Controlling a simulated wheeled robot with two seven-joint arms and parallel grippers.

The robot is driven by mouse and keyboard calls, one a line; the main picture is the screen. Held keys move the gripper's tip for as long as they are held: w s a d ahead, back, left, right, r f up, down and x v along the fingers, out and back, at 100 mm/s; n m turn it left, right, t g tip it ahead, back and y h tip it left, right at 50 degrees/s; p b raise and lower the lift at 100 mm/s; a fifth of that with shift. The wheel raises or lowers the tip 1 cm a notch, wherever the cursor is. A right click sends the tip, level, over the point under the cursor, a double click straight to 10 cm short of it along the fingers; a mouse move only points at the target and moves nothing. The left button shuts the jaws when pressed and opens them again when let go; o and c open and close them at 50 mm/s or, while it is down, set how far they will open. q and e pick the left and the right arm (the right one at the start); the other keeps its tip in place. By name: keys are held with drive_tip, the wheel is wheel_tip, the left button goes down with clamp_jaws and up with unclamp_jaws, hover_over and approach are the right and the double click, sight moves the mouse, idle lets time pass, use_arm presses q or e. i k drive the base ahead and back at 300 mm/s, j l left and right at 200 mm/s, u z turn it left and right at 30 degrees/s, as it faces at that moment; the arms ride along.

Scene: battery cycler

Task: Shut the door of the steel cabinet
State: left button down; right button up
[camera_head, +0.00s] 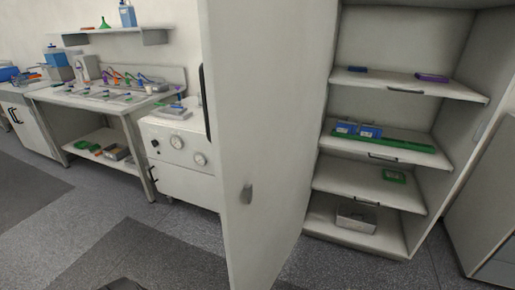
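The steel cabinet (446,170) stands at the right with its front open and its shelves showing. Its tall pale door (268,130) stands swung wide open, sticking out toward me in the middle of the view. The door hides part of the cabinet's left side. Neither of my grippers shows in the head view.
The shelves hold blue boxes (369,131), a green tray (394,176) and a metal box (357,217). A white machine with dials (181,145) and a workbench (112,110) stand at the left. A grey unit (490,215) is at the right. Carpet (120,225) is free at front left.

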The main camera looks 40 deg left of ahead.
sight(263, 72)
drive_tip(key=j+z, duration=0.1)
drive_tip(key=j, duration=0.6)
drive_tip(key=k+j+z, duration=0.1)
drive_tip(key=j, duration=0.55)
drive_tip(key=k+j+z, duration=0.15)
drive_tip(key=j, duration=0.55)
drive_tip(key=i+j, duration=0.2)
drive_tip(key=j, duration=0.2)
drive_tip(key=i+j, duration=0.2)
drive_tip(key=j, duration=0.2)
drive_tip(key=l+z, duration=0.05)
